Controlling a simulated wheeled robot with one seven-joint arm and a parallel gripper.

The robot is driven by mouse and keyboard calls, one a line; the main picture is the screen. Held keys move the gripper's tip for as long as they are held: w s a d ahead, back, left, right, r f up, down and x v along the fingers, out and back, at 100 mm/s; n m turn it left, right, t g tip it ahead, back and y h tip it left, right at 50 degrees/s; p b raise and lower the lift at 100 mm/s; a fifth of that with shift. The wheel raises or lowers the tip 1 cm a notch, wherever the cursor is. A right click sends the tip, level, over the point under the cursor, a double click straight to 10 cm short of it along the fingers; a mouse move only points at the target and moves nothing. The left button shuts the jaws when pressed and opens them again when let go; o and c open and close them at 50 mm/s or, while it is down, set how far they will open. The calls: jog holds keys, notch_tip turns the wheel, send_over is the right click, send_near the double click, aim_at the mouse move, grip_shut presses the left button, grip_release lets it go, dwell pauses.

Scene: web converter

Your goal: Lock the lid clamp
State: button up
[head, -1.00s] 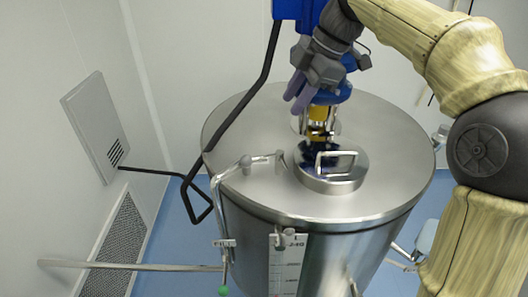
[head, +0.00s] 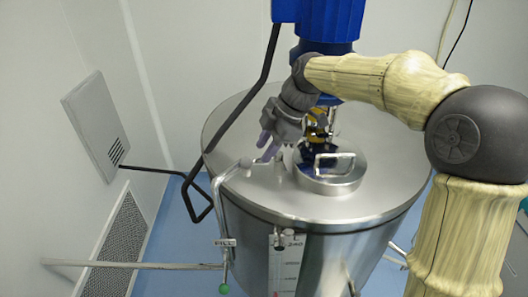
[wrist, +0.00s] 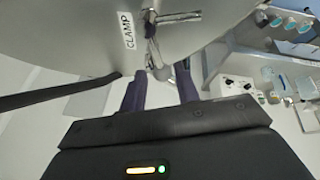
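A metal fitting (wrist: 154,45) beside a white "CLAMP" label (wrist: 128,30) is at the top of the wrist view. In the head view, a bent metal rod (head: 242,165) crosses the left front of the tank top and runs down over the rim. I cannot tell whether that rod is the same clamp. My gripper (head: 268,148) is above the tank top, left of the round lid (head: 330,170), close to the rod. In the wrist view, my gripper's two purple fingers (wrist: 160,88) are apart with nothing clearly held. Contact with the metal is not clear.
The steel tank (head: 390,185) has a blue motor unit (head: 318,22) above it. A black bent bar (head: 243,110) runs along its left side. A horizontal rail (head: 130,265) meets the tank at lower left. A bench with equipment (wrist: 265,60) shows at right.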

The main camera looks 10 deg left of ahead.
aim_at(258, 160)
jog(key=shift+p+x, duration=0.3)
jog(key=shift+x, duration=1.45)
jog(key=shift+c, duration=0.3)
grip_shut()
